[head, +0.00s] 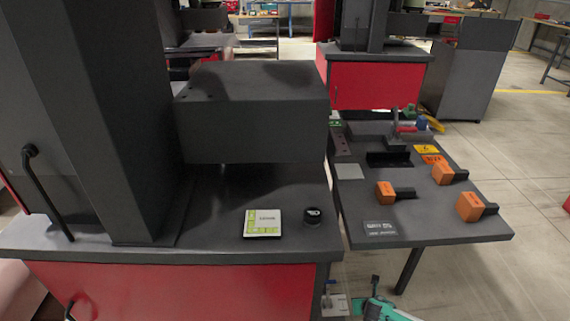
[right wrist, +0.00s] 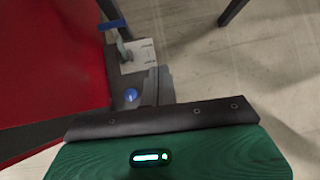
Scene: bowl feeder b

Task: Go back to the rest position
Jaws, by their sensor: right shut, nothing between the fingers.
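My right gripper (head: 375,281) shows at the bottom edge of the head view, low beside the red cabinet and below the side table's top. Its teal arm comes in from the bottom. It is shut and holds nothing. In the right wrist view, the dark gripper (right wrist: 163,86) points along the red cabinet side, with my green wrist cover below it. My left gripper is in neither view.
The red cabinet (head: 170,290) carries a dark machine, a white-green card (head: 263,222) and a black knob (head: 312,217). The side table (head: 430,228) holds several orange blocks with black handles. A pale plate (head: 335,304) lies low beside the cabinet. Open floor lies right.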

